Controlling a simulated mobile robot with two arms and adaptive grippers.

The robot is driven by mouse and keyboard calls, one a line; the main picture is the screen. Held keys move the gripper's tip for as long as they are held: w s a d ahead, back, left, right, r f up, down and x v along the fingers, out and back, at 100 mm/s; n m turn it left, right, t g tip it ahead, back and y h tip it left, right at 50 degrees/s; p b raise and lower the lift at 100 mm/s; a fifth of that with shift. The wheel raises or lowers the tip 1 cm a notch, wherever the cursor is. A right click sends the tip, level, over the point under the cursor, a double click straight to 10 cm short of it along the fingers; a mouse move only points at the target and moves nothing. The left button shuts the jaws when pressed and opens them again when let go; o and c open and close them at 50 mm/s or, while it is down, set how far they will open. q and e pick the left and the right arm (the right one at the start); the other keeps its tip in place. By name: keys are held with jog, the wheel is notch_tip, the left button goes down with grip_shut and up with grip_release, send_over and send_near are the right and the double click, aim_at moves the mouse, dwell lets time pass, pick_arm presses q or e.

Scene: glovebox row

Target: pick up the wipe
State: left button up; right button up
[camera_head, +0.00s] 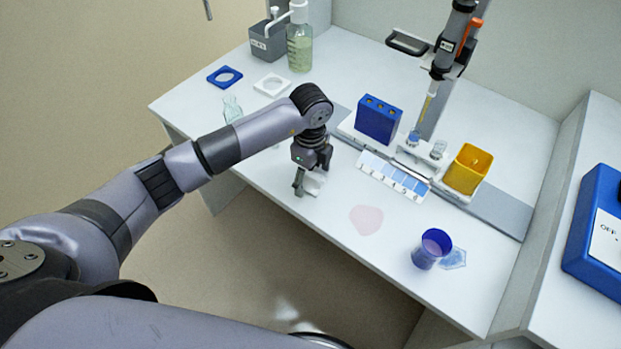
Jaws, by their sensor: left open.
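A small white, crumpled-looking piece, which appears to be the wipe (316,184), lies on the white bench near its front edge. My left gripper (308,179) points down right over it, with its fingers apart. One dark finger stands at the left side of the white piece and hides part of it. I cannot tell whether the fingers touch it. My right gripper is not in view.
A pink spill (366,219) lies to the right, with a purple cup (431,248) beyond it. A blue block (378,119), a yellow container (467,168) and a blue-white chart strip (394,179) stand behind. A bottle (300,45) is at the back left.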

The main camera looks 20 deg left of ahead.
pick_arm(q)
jog(key=c, duration=0.9)
jog(key=shift+r, duration=0.1)
